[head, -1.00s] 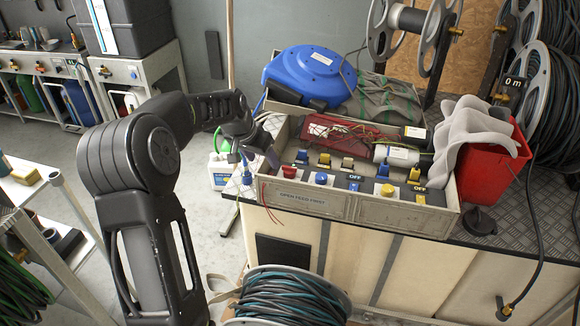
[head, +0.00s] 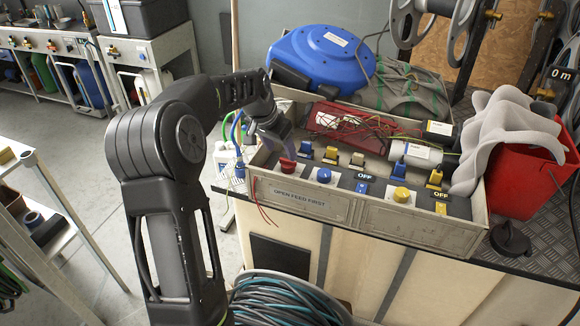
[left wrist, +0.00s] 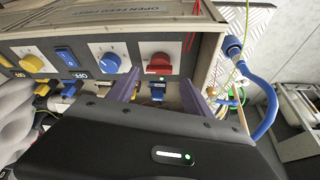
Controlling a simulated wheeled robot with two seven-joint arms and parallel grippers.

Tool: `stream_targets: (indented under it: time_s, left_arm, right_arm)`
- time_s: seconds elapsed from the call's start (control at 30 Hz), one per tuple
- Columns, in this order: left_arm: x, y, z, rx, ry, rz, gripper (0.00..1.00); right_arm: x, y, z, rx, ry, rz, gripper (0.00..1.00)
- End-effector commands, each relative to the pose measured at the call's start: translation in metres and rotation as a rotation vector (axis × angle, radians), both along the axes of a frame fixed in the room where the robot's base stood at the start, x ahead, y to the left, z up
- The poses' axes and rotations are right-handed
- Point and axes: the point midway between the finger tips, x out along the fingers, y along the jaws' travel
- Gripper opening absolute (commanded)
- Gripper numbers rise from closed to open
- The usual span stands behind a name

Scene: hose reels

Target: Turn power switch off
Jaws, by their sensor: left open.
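A grey control box (head: 340,213) marked OPEN FEED FIRST holds a sloping row of controls. A red rotary knob (head: 288,164) is at its left end, with a blue knob (head: 323,175) and a yellow knob (head: 401,195) further right. Blue toggle (head: 306,150) and yellow toggles stand behind them. No label reading "power" is legible. My left gripper (head: 280,136) is open over the box's left end. In the left wrist view its fingers (left wrist: 158,95) straddle a blue toggle (left wrist: 157,88), beside the red knob (left wrist: 158,63), with no clear contact. My right gripper is out of view.
A blue hose reel (head: 320,60) and a grey bag (head: 400,90) lie behind the box. A red bucket (head: 530,165) with grey cloth stands right of it. Blue and green hoses hang near the box's left side. A hose coil (head: 280,302) is below.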

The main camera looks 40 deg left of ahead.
Motion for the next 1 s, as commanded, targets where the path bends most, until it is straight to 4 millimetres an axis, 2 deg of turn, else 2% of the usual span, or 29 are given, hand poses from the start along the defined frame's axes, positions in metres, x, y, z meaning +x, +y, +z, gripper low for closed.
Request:
stream_targets:
  time_s: [0.3,0.43,0.8,1.0]
  left_arm:
    - [0.000,0.000,0.000,0.000,0.000,0.000,0.59]
    - [0.002,0.000,-0.006,-0.001,0.002,0.000,0.59]
    - [0.022,0.001,-0.054,-0.001,0.002,0.001,0.59]
    - [0.029,0.001,-0.071,-0.001,0.001,0.000,0.59]
  right_arm:
    - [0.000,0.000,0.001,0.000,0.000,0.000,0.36]
    - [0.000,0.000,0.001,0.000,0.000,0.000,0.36]
    - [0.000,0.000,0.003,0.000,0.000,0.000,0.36]
    - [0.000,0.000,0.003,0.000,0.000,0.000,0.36]
